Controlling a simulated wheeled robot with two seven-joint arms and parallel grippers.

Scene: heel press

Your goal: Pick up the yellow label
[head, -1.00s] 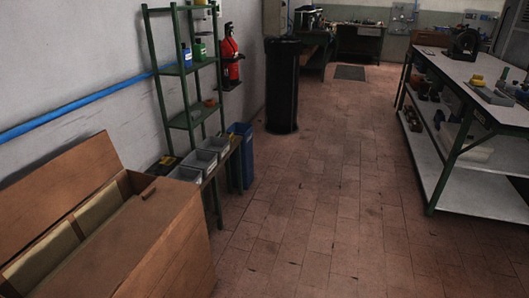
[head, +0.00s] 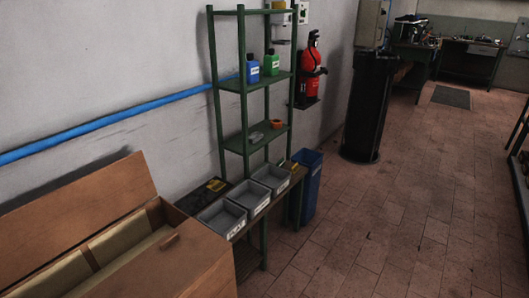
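A small yellow patch (head: 216,185), which looks like a label, lies on a dark flat item (head: 203,197) at the back left of the low bench. A second small yellow patch (head: 294,167) shows at the bench's right end, beside the grey bins. Both are too small to read, and I cannot tell which one is the yellow label. Neither of my grippers is in the head view.
Several grey bins (head: 222,218) with white labels line the bench. A green shelf rack (head: 242,100) rises behind them. An open wooden crate (head: 190,262) stands at front left, a blue bin (head: 310,185) right of the bench.

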